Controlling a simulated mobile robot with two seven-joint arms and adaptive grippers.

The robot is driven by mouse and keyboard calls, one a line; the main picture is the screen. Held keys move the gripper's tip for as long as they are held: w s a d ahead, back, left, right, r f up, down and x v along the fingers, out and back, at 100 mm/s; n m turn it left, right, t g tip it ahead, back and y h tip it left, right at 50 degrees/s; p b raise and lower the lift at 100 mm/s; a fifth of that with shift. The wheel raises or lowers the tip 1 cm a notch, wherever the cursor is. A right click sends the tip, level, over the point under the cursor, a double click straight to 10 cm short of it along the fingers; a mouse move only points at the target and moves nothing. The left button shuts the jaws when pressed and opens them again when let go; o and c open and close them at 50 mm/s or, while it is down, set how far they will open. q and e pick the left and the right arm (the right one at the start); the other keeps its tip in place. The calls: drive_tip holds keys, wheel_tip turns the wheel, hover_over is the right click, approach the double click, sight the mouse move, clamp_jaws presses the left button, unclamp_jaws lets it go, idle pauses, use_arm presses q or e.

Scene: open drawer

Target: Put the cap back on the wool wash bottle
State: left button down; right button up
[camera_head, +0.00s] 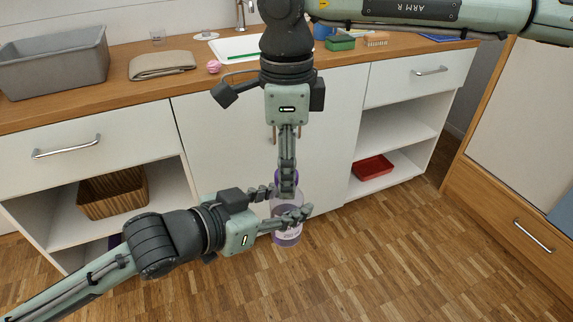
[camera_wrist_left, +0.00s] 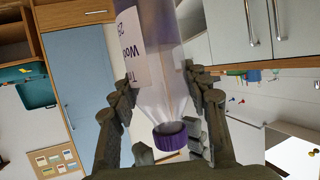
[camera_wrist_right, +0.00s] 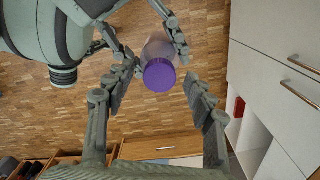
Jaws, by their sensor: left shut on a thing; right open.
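The wool wash bottle (camera_head: 286,233) is a clear bottle with purple liquid and a white label, held in the air in front of the counter. My left gripper (camera_head: 288,203) is shut around its upper body. The bottle is upside down in the left wrist view (camera_wrist_left: 160,75), where the purple cap (camera_wrist_left: 170,136) sits at the end of its neck. In the right wrist view the round cap top (camera_wrist_right: 160,75) faces the camera. My right gripper (camera_wrist_right: 160,92) points down from above, open, with a finger on either side of the cap. I see gaps between these fingers and the cap.
The wooden counter (camera_head: 115,100) behind holds a grey bin (camera_head: 55,62), a folded cloth (camera_head: 162,64), a pink ball (camera_head: 214,67) and a green box (camera_head: 340,43). Open shelves below hold a wicker basket (camera_head: 113,194) and a red tray (camera_head: 373,168). Wooden floor lies clear at the right.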

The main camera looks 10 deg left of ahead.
wheel_tip(320, 180, up, 12)
idle(0.5)
idle(0.5)
